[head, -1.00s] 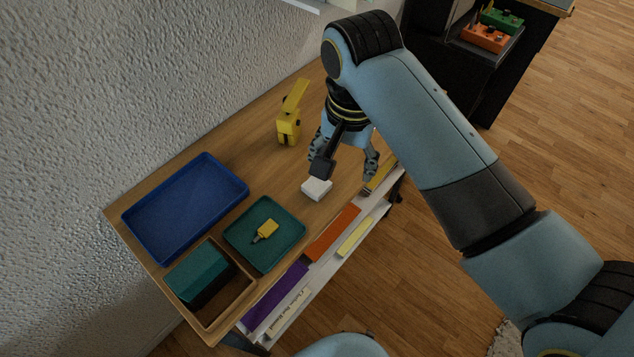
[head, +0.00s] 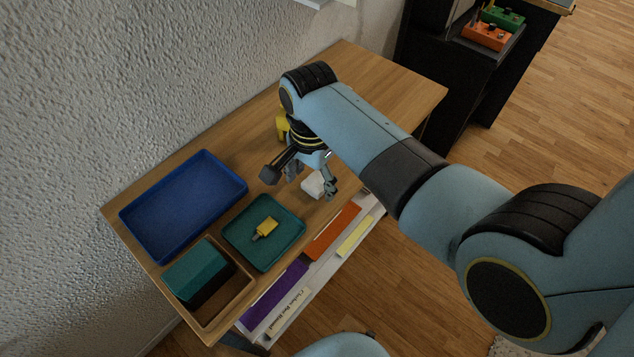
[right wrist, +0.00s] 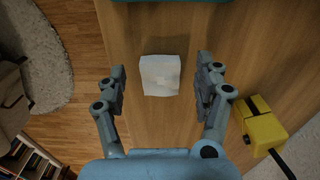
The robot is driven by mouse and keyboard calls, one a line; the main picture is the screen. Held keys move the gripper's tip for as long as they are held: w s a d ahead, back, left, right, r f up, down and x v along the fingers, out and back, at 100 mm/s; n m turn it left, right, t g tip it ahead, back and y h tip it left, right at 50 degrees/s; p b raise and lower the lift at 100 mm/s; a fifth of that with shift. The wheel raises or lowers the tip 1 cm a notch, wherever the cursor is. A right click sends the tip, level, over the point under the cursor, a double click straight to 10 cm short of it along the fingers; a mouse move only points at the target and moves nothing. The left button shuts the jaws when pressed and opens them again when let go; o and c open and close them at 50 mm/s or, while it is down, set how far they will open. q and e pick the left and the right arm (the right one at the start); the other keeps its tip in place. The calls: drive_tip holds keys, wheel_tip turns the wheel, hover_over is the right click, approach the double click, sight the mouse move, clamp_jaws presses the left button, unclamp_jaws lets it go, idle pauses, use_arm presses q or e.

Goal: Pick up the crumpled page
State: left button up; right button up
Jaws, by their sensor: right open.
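The crumpled page is a small white blocky piece (head: 313,185) on the wooden table top, right of the green tray in the head view. In the right wrist view the page (right wrist: 160,75) lies ahead, between the lines of the two fingers. My right gripper (head: 312,184) is open and hangs over the table at the page, its fingers on either side of it in the head view. In the right wrist view the open gripper (right wrist: 162,88) shows nothing held. Whether the fingers touch the page cannot be told. My left gripper is not in view.
A green tray (head: 236,250) holds a small yellow bottle-like item (head: 266,228). A blue tray (head: 128,216) and a wooden box (head: 243,284) with a teal block (head: 197,270) stand left. A yellow object (right wrist: 262,126) stands beside the gripper.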

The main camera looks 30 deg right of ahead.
drive_tip(key=shift+f, duration=0.5)
drive_tip(key=c, duration=0.8)
drive_tip(key=shift+c, duration=0.2)
